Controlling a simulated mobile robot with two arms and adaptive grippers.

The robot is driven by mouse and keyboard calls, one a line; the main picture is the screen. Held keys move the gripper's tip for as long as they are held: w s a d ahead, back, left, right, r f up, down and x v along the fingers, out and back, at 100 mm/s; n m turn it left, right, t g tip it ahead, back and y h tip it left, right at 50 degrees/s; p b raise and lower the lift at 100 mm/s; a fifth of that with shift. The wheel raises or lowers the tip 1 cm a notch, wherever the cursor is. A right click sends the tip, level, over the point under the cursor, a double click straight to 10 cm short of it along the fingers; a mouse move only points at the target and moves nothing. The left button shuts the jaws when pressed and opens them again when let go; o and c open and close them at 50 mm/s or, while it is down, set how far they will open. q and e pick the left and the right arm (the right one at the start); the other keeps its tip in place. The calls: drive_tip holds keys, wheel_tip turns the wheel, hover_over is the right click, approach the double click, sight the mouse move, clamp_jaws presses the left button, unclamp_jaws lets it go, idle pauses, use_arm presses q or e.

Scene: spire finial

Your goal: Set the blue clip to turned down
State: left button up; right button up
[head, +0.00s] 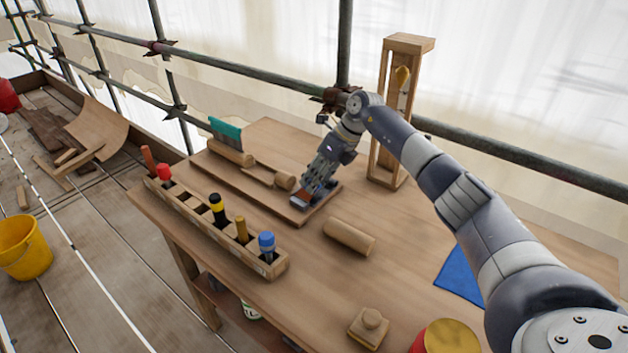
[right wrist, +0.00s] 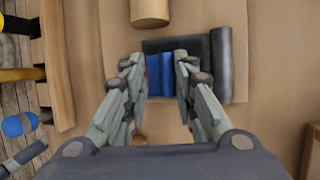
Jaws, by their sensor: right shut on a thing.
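The blue clip (right wrist: 165,78) shows in the right wrist view as a blue piece against a dark block (right wrist: 200,43), with a dark cylinder (right wrist: 222,65) along the block's right side. My right gripper (right wrist: 163,70) is shut on the clip, one finger on each side of it. In the head view my right gripper (head: 308,192) reaches down to the right end of a long wooden board (head: 200,172) on the workbench. There the fingers mostly hide the clip, and I cannot tell which way it is turned. My left gripper is not in view.
A wooden rack (head: 195,212) of several tools runs along the bench's left edge. A loose wooden cylinder (head: 349,237) lies near my right gripper. A tall wooden frame (head: 408,44) stands behind my right arm. A knobbed wooden block (head: 369,328) sits at the front.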

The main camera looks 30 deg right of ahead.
drive_tip(key=shift+s+a+f, duration=0.1)
drive_tip(key=shift+s+f, duration=0.2)
drive_tip(key=shift+f, duration=0.35)
drive_tip(key=o, duration=1.1)
drive_tip(key=shift+w, duration=0.1)
drive_tip(key=shift+w+r, duration=0.1)
drive_tip(key=shift+r, duration=0.3)
drive_tip(key=v, duration=1.1)
drive_tip(key=shift+d+r, duration=0.15)
drive_tip(key=shift+d, duration=0.15)
